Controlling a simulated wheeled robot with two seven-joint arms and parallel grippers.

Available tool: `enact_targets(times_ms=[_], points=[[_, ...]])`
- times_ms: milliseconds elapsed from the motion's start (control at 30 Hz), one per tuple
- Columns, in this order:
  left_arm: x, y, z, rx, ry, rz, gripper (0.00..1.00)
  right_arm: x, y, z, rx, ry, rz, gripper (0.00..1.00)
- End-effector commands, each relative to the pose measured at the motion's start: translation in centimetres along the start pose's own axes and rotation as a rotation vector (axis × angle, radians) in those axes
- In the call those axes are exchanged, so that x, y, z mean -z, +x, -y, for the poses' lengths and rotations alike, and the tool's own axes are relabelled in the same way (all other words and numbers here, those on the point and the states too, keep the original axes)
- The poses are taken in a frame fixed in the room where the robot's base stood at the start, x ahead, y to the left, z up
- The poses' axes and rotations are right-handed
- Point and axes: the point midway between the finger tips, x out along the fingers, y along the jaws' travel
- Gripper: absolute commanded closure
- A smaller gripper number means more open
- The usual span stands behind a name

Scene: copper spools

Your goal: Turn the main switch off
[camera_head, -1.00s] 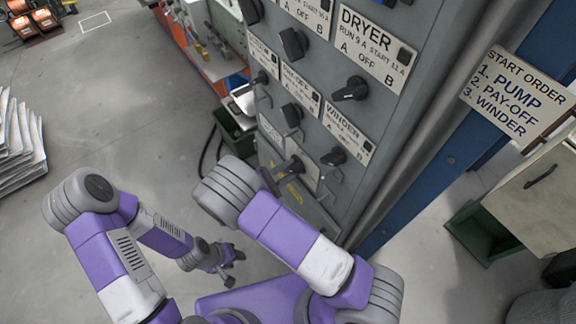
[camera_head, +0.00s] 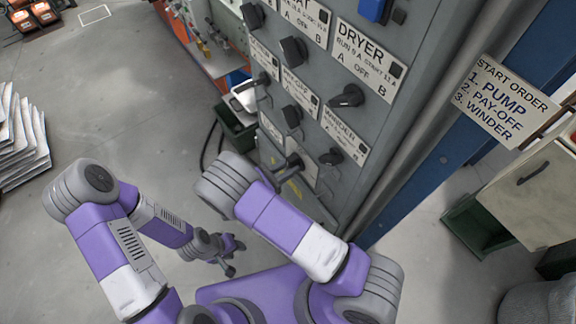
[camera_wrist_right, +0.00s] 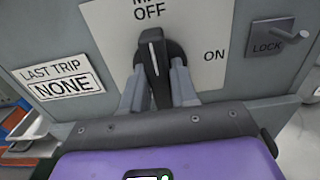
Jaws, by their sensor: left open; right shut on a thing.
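The main switch is a black handle (camera_wrist_right: 152,58) with a white line, on a white plate (camera_wrist_right: 205,30) in the right wrist view. The handle stands nearly upright, its line toward the word OFF above. The word ON is at the plate's right. My right gripper (camera_wrist_right: 159,85) is shut on the handle, one grey finger on each side. In the head view my right arm hides this gripper, and the plate (camera_head: 309,172) shows low on the cabinet. My left gripper (camera_head: 232,256) is open and empty above the floor, away from the cabinet.
The grey cabinet (camera_head: 300,75) carries several other black knobs, including the dryer knob (camera_head: 346,96). A lock tab (camera_wrist_right: 285,35) sticks out right of the switch plate. A "last trip none" sign (camera_wrist_right: 62,78) is at its left. The floor (camera_head: 110,100) at left is open.

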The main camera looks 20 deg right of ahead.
Motion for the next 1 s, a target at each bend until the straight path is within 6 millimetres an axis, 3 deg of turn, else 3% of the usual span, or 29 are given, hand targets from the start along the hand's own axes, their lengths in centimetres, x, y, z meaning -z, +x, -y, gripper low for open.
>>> enact_targets(times_ms=[467, 500, 600, 1000], points=[[0.0, -0.04, -0.01, 0.0, 0.0, 0.0, 0.57, 0.19, -0.09, 0.04, -0.001, -0.017, -0.005, 1.0], [0.0, -0.04, -0.01, 0.0, 0.0, 0.0, 0.57, 0.19, -0.1, 0.05, -0.001, -0.017, -0.005, 0.66], [0.0, -0.04, -0.01, 0.0, 0.0, 0.0, 0.57, 0.15, -0.08, 0.05, -0.001, -0.016, -0.004, 0.51], [0.01, 0.2, 0.07, 0.0, 0.0, 0.0, 0.57, 0.15, -0.8, -0.04, 0.005, -0.011, -0.002, 0.51]])
